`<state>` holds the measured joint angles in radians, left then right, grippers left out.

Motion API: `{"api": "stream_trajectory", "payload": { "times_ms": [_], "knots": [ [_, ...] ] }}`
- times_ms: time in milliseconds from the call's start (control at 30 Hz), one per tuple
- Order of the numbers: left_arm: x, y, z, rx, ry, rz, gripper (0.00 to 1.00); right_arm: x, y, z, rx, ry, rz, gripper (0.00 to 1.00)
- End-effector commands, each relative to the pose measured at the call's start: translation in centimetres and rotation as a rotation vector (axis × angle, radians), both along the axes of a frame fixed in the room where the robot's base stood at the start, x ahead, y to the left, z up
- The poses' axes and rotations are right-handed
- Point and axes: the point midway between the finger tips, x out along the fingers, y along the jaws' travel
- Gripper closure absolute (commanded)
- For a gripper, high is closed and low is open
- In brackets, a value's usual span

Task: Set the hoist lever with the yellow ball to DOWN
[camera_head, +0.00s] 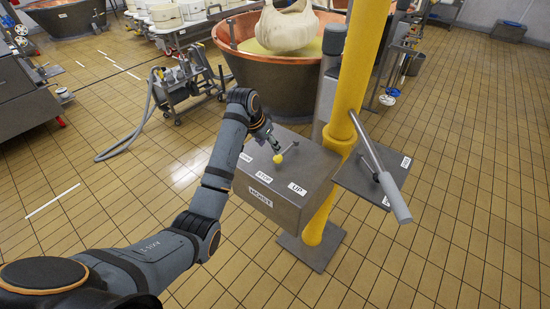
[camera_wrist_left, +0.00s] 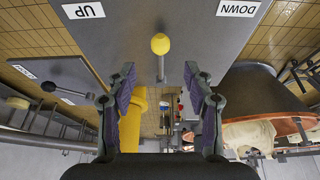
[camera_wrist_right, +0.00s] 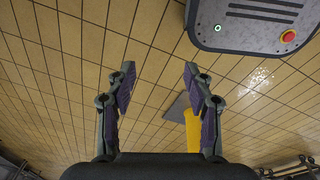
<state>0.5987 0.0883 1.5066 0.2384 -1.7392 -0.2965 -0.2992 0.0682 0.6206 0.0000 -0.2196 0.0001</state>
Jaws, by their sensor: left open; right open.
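The grey hoist box (camera_head: 312,166) stands by a yellow post, with UP, STOP and partly hidden DOWN labels on its top. The hoist lever's yellow ball (camera_head: 278,158) sits on a thin metal rod, near the STOP label. In the left wrist view the ball (camera_wrist_left: 161,44) is between the UP label (camera_wrist_left: 82,11) on the left and the DOWN label (camera_wrist_left: 238,8) on the right. My left gripper (camera_head: 270,140) is open beside the lever; the ball shows centred just beyond its fingertips, not gripped. My right gripper (camera_wrist_right: 160,75) is open and empty over the floor.
The yellow post (camera_head: 352,80) rises behind the box. A plate beside it carries another lever with a long grey handle (camera_head: 394,198). A copper vat (camera_head: 265,85) with a hanging cloth bag (camera_head: 287,27) stands behind. A wheeled pump (camera_head: 187,83) stands left. Tiled floor in front is clear.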

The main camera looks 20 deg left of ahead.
Motion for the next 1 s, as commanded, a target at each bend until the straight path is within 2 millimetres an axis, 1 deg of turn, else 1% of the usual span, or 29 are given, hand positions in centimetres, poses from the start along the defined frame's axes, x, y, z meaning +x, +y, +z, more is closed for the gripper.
{"api": "stream_trajectory", "payload": {
  "times_ms": [100,233,367,500,600,700,833,1000],
  "knots": [
    [0.2,-0.1,0.2,-0.002,0.0,-0.004,0.48,0.0,-0.2,0.0,-0.003,0.0,0.001,0.48],
    [0.5,-0.2,-0.6,-0.002,0.004,-0.003,0.48,0.0,-0.7,0.5,-0.008,0.001,0.002,0.48],
    [1.3,-0.6,-2.9,-0.001,0.007,-0.003,0.48,0.0,-0.7,1.3,-0.009,0.001,0.003,0.48],
    [2.4,-1.1,-5.8,-0.001,0.006,-0.003,0.48,-0.1,-0.7,2.0,-0.009,0.001,0.003,0.48],
    [3.1,-1.3,-7.5,0.0,0.003,-0.003,0.48,-0.1,-0.8,2.2,-0.01,0.001,0.003,0.48],
    [3.5,-1.4,-8.7,-0.001,0.002,-0.002,0.48,-0.1,-1.0,2.4,-0.012,0.002,0.004,0.48],
    [3.7,-1.5,-9.4,0.0,0.001,-0.001,0.48,-0.1,-1.2,2.4,-0.015,0.002,0.004,0.48],
    [3.8,-1.6,-9.5,0.0,0.0,-0.002,0.48,-0.1,-1.2,2.4,-0.015,0.002,0.004,0.48]
  ]
}}
